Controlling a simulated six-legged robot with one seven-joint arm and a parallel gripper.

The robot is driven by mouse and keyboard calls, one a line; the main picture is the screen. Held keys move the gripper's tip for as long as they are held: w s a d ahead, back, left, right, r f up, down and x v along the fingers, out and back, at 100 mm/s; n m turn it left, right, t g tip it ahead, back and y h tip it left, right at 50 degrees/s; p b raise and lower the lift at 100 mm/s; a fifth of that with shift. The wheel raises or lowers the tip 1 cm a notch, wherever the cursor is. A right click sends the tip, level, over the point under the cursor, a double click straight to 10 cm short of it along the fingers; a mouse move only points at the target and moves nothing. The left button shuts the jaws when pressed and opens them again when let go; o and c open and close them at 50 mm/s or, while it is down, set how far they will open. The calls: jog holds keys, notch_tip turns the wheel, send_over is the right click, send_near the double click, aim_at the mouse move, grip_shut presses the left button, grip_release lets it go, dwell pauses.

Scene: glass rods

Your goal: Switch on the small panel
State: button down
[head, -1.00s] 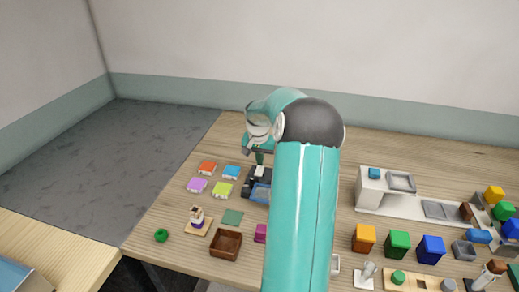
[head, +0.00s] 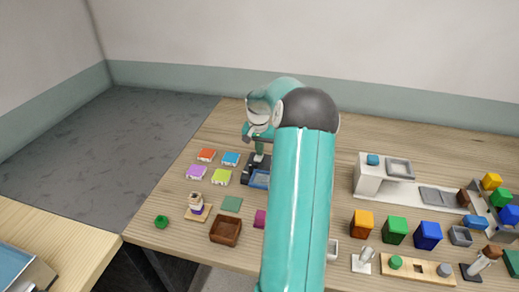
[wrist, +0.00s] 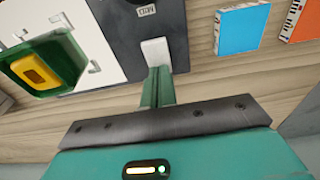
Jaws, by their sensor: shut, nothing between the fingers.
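The small panel is a dark box (head: 249,169) at the back left of the table, partly hidden behind my arm in the head view. In the wrist view its dark face (wrist: 122,32) carries a small label and a pale, raised switch-like block (wrist: 154,52). My gripper (wrist: 159,82) is shut and empty, its green fingers pointing at that block. The fingertips are at or very close to the block; I cannot tell whether they touch. In the head view my gripper (head: 260,150) is just above the back of the panel.
Blue (head: 231,158), orange (head: 206,154), purple (head: 196,172) and lime (head: 221,177) flat pieces lie left of the panel. A brown tray (head: 226,229) and a green mat (head: 231,204) are in front. A white piece with a green-and-yellow part (wrist: 36,72) is beside the panel in the wrist view.

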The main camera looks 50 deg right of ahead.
aim_at(258, 159)
jog(key=shift+s+a+f, duration=0.1)
jog(key=shift+a+f, duration=0.05)
jog(key=shift+a, duration=0.1)
jog(key=shift+s+a, duration=0.3)
jog(key=shift+a, duration=0.3)
jog(key=shift+r, duration=0.25)
jog(key=shift+w+r, duration=0.1)
jog(key=shift+r, duration=0.2)
notch_tip(258, 159, up, 13)
jog(key=a, duration=0.2)
jog(key=shift+s, duration=0.45)
jog(key=shift+d, duration=0.2)
jog(key=shift+w+d+r, duration=0.2)
jog(key=shift+d, duration=0.25)
